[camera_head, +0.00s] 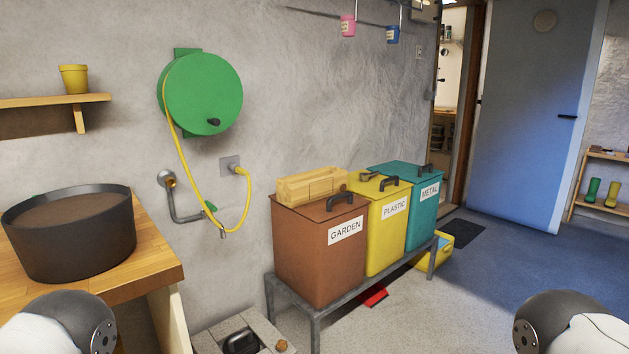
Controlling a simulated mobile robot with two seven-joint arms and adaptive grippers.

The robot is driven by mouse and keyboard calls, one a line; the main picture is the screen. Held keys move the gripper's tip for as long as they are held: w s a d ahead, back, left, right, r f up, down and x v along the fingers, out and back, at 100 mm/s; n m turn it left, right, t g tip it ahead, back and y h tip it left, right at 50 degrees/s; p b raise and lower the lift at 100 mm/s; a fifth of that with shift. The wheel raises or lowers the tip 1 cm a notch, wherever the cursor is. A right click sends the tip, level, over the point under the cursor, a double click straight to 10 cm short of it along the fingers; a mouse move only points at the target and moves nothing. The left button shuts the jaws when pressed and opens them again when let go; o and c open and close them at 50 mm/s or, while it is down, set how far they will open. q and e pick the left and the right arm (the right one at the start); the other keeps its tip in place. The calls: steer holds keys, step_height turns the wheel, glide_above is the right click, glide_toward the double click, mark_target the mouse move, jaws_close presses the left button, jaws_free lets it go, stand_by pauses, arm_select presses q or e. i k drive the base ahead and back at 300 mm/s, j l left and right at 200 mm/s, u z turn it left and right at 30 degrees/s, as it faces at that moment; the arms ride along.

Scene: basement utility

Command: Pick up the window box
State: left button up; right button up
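A long, light wooden box (310,187), which looks like the window box, lies on the lid of the brown bin labelled GARDEN (305,255). It sits toward the back of the lid, behind the bin's dark handle (340,199). Its right end reaches close to the yellow bin's lid; I cannot tell if it touches. Its inside is hard to make out. Only rounded parts of my two arms show at the bottom left and bottom right. Both grippers are out of view, and nothing of mine is near the box.
Yellow PLASTIC (390,230) and teal METAL (424,215) bins share the low metal stand (317,325). A wooden table (150,265) with a dark round tub (70,240) stands left. A yellow hose (181,140) hangs on the wall. Right-hand floor is open.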

mark_target(296, 190)
steer(key=i+l, duration=0.2)
steer(key=i, duration=0.25)
steer(key=i+l+u, duration=0.1)
steer(key=i, duration=0.35)
steer(key=i+l, duration=0.55)
steer(key=i, duration=0.35)
steer(key=u, duration=0.05)
